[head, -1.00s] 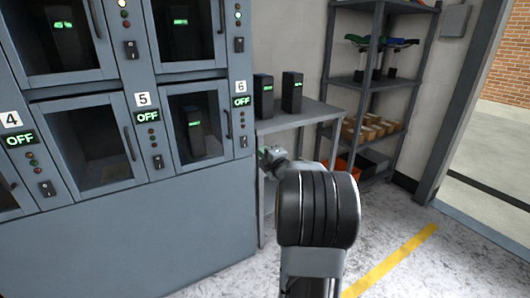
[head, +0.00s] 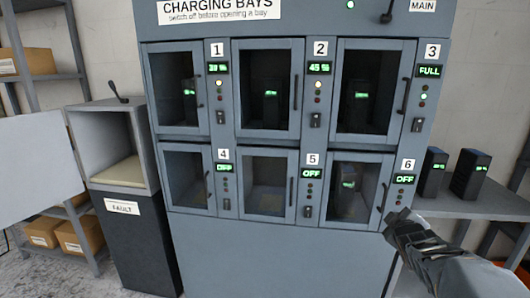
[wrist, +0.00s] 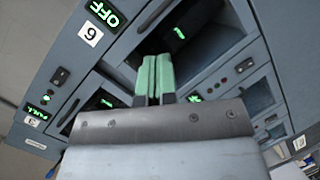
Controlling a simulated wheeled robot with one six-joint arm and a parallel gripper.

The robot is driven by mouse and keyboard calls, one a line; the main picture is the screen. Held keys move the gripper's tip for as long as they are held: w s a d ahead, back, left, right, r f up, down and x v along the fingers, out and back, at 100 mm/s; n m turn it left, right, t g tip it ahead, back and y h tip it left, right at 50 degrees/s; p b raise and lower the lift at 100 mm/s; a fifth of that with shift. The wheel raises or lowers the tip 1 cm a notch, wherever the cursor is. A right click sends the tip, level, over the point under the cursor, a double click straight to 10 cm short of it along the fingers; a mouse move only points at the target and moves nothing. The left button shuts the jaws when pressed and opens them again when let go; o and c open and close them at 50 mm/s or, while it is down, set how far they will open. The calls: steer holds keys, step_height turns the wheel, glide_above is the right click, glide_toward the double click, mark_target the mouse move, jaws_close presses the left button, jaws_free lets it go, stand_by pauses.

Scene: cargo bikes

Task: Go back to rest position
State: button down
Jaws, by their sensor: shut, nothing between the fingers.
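My gripper shows in the wrist view (wrist: 153,78), its two green-padded fingers together with nothing between them. Behind the fingers is the charging cabinet (head: 280,255), with bay 6 close by. In the head view my arm comes in from the lower right, and its end (head: 392,220) is at the lower right corner of bay 6 (head: 352,188). The fingertips are too small there to tell whether they touch the cabinet. The bay 6 door looks closed, with a battery behind it and its display reading OFF.
Two black batteries (head: 468,174) stand on a grey side table (head: 490,207) at right. An open-fronted FAULT box (head: 120,207) stands left of the cabinet. Shelves with cardboard boxes (head: 42,232) are at far left. Bays 1 to 3 hold batteries; bays 4 and 5 look empty.

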steer(key=s+a+r+m+g+y+p, duration=0.2)
steer(key=s+a+r+m+g+p, duration=0.2)
steer(key=s+a+p, duration=0.4)
steer(key=s+a+r+m+g+y+p, duration=0.3)
steer(key=s+a+r+g+p, duration=0.3)
steer(key=s+a+p, duration=0.3)
steer(key=s+a+r+m, duration=0.1)
steer(key=s+a, duration=0.2)
steer(key=a, duration=0.1)
steer(key=shift+r, duration=0.3)
